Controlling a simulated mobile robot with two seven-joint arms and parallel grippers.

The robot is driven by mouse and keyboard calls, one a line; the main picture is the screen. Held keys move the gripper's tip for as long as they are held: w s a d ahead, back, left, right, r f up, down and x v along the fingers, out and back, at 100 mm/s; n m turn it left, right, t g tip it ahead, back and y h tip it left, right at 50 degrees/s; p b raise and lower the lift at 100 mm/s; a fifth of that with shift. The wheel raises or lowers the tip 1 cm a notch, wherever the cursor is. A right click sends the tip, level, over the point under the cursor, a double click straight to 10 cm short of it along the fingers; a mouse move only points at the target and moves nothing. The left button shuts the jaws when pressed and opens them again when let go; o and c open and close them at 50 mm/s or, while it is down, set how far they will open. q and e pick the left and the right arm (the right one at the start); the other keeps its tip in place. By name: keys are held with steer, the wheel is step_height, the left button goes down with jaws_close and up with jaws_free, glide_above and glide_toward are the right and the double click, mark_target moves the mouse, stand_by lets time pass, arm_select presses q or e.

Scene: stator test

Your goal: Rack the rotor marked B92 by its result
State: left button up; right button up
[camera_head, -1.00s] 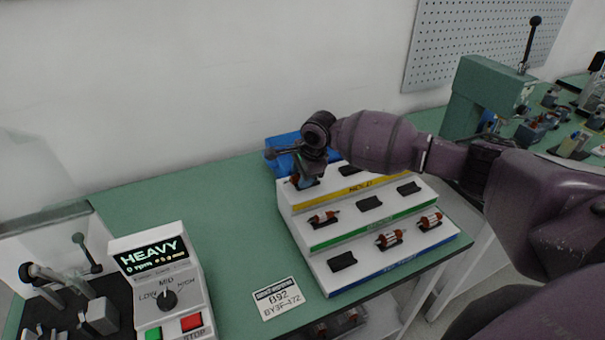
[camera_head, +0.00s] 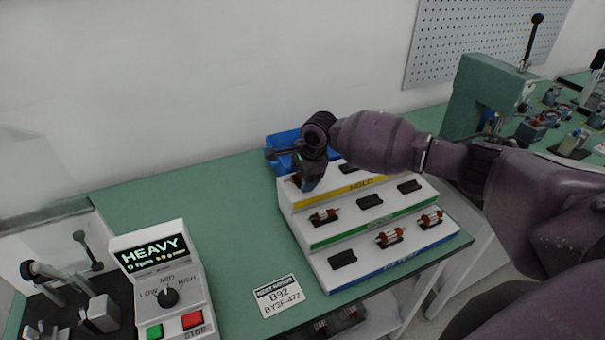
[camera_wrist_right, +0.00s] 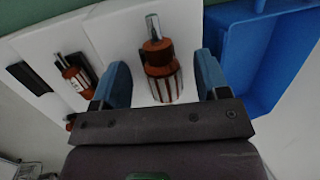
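A brown-and-silver rotor (camera_wrist_right: 163,78) with a bright shaft stands out between the two blue fingers of my right gripper (camera_wrist_right: 160,82) in the right wrist view. There is a gap on both sides of it, so the gripper is open around it. In the head view my right gripper (camera_head: 308,180) is over the left end of the rack's top, yellow-labelled tier and mostly hides that rotor. The white stepped rack (camera_head: 318,262) has yellow, green and blue tiers. A card (camera_head: 278,297) reads B92. The tester display (camera_head: 153,253) reads HEAVY, 0 rpm. My left gripper is out of view.
Other rotors sit on the green tier (camera_head: 323,217) and lower tier (camera_head: 389,237); several black cradles (camera_head: 342,258) are empty. A blue bin (camera_head: 285,142) stands behind the rack.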

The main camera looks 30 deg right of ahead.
steer(key=shift+d, duration=0.1)
steer(key=shift+r, duration=0.5)
steer(key=v, duration=1)
steer(key=shift+p, duration=0.3)
steer(key=shift+f, duration=0.1)
